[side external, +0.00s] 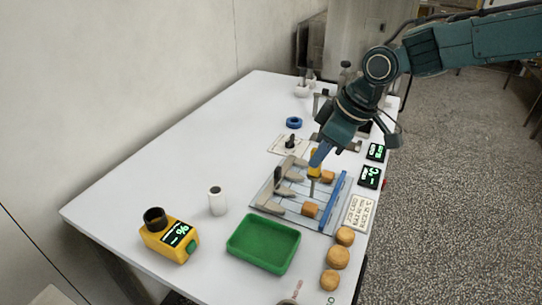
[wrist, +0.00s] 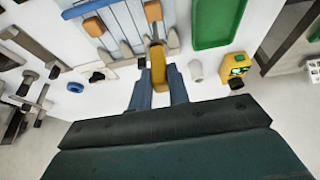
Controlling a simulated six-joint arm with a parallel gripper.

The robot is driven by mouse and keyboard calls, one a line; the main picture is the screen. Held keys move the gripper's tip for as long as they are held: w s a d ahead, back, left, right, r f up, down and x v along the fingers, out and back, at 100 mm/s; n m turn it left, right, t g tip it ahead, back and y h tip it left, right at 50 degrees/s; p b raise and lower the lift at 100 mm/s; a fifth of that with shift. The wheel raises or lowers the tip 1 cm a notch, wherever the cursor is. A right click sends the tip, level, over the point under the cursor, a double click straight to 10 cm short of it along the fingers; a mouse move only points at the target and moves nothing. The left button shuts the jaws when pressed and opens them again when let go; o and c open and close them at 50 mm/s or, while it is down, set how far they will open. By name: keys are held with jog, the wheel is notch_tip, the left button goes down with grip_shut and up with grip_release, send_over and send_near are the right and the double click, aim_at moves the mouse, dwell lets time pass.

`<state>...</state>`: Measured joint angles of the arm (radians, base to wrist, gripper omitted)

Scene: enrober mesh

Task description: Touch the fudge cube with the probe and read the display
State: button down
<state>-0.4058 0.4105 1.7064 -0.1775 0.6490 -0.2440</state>
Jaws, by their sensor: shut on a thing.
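My gripper (side external: 317,158) is shut on a yellow-handled probe (side external: 314,170) and holds it over the wire mesh (side external: 262,197). In the wrist view the probe (wrist: 158,68) sits between my two blue fingers (wrist: 158,92). The probe's tip is too small to tell whether it touches anything. Brown cubes lie on the mesh, one at the front (side external: 310,209) and one right of the probe (side external: 328,177); I cannot tell which is the fudge cube. Two black displays with green characters stand at the right edge, one nearer (side external: 369,177) and one farther (side external: 376,152); their readings are not legible.
Grey blocks (side external: 272,207) and a blue rail (side external: 333,203) stand on the mesh. A green tray (side external: 231,245), a white cylinder (side external: 217,203), a yellow percent meter (side external: 170,240) and round brown pieces (side external: 338,257) lie nearer. A blue ring (side external: 293,123) lies behind. The table's left side is clear.

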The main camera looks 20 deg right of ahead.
jog(key=shift+f, duration=1.45)
dwell(2.2)
jog(key=shift+r, duration=0.1)
